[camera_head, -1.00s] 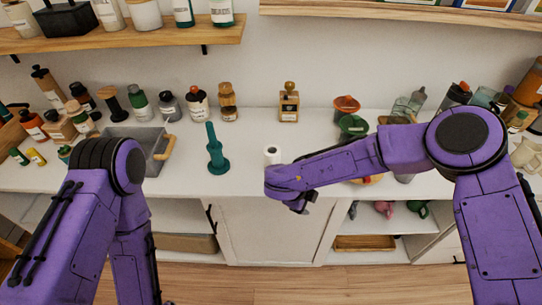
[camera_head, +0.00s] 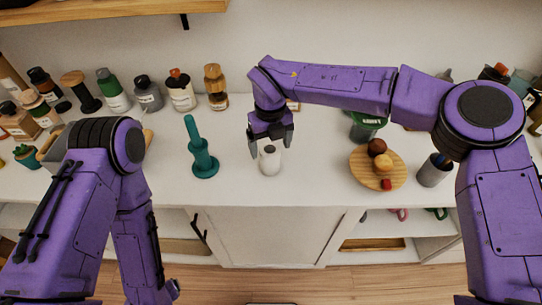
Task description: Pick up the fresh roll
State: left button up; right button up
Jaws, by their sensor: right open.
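The white roll (camera_head: 270,161) stands upright on the white counter, right of the teal stand. My right gripper (camera_head: 271,149) is over it, pointing down, with its jaws open. One finger is on the left of the roll and the other is toward its upper right. I cannot tell whether either finger touches it.
A round wooden board (camera_head: 364,178) with several small items lies at the right, beside a grey cup (camera_head: 434,171). Bottles and jars line the back left. A grey bin (camera_head: 54,149) is partly hidden by my left arm. The counter's front middle is clear.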

notch_tip(320, 180, down, 5)
jog(key=shift+a+f+p, duration=0.1)
jog(key=shift+f+p, duration=0.1)
jog(key=shift+p, duration=0.65)
jog(key=shift+f, duration=0.3)
jog(key=c, duration=1.1)
jog(key=shift+o, duration=0.2)
